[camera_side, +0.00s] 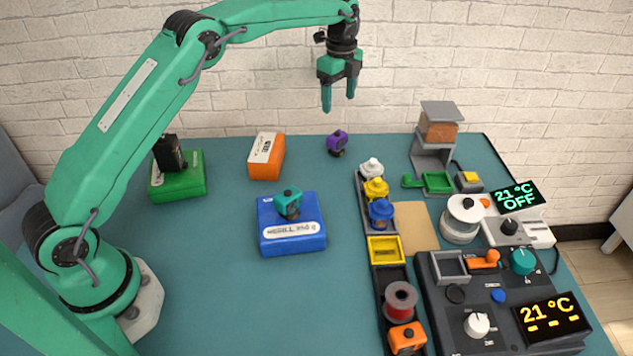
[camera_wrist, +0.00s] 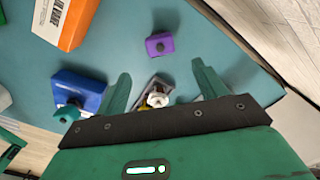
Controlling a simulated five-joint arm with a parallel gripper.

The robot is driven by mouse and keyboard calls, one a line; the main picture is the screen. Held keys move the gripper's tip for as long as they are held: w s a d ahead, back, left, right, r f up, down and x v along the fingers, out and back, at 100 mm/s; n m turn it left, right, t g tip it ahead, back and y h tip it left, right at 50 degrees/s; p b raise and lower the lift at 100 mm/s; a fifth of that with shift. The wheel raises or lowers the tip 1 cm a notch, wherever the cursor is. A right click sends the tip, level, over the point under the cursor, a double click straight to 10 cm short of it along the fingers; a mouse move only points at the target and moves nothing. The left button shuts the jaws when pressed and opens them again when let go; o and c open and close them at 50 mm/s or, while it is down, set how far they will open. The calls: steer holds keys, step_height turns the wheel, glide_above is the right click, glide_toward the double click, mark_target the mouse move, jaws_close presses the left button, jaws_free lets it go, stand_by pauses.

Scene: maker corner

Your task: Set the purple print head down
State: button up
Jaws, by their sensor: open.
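The purple print head (camera_side: 337,143) stands on the teal table mat near its back edge. It also shows in the wrist view (camera_wrist: 160,45), beyond my fingertips and between their lines. My gripper (camera_side: 339,100) is open and empty, pointing down high above the mat. In the side view it appears above the purple print head, with a clear gap between them. Its two green fingers are spread apart in the wrist view (camera_wrist: 162,78). Nothing is between the fingers.
An orange box (camera_side: 266,157), a green box (camera_side: 178,178) with a black head and a blue box (camera_side: 293,235) with a teal head stand left. A dark rack (camera_side: 360,187) holds white, yellow and blue heads. Control panels (camera_side: 440,300) fill the right. Mat around the purple head is clear.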

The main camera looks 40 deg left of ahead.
stand_by(0.3)
steer(key=s+r+n+t, duration=0.3)
steer(key=s+r+n, duration=0.6)
steer(key=s+r, duration=0.75)
steer(key=s+f+n+t, duration=0.1)
steer(key=s+f+n, duration=0.2)
steer(key=s, duration=0.8)
steer(key=s+f+n+t, duration=0.1)
steer(key=s+f+n, duration=0.2)
steer(key=s, duration=0.9)
steer(key=n, duration=0.3)
steer(key=shift+s+f+t, duration=0.15)
steer(key=shift+f+t, duration=0.1)
steer(key=shift+t, duration=0.05)
